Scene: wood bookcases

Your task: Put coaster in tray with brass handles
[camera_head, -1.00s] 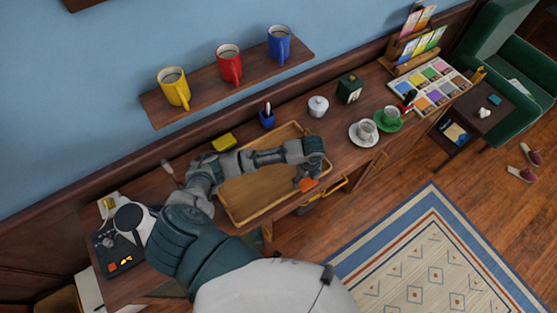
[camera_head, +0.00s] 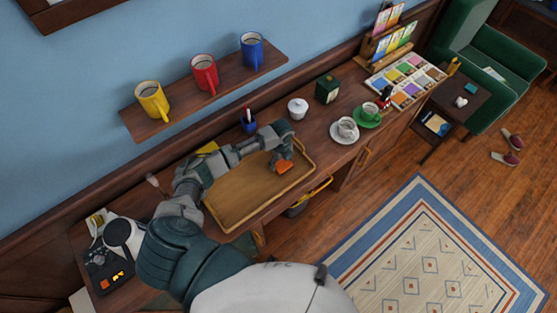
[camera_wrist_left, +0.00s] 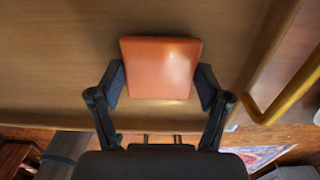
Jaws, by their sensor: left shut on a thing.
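The orange square coaster (camera_head: 284,167) is held over the right part of the wooden tray (camera_head: 232,221); it also shows in the left wrist view (camera_wrist_left: 160,68). My left gripper (camera_head: 279,161) is shut on it, with one dark finger on each side of the coaster in the left wrist view (camera_wrist_left: 160,86). I cannot tell whether the coaster touches the tray floor. A yellow brass-coloured handle (camera_wrist_left: 287,88) runs beside the tray at the right of the wrist view. My left arm hides part of the tray's back left. My right gripper is not in view.
A blue pen cup (camera_head: 249,126) and a white lidded pot (camera_head: 297,108) stand behind the tray. A yellow block (camera_head: 207,148) is partly behind my arm. A cup on a white saucer (camera_head: 345,130) stands to the right. The tray's middle is bare.

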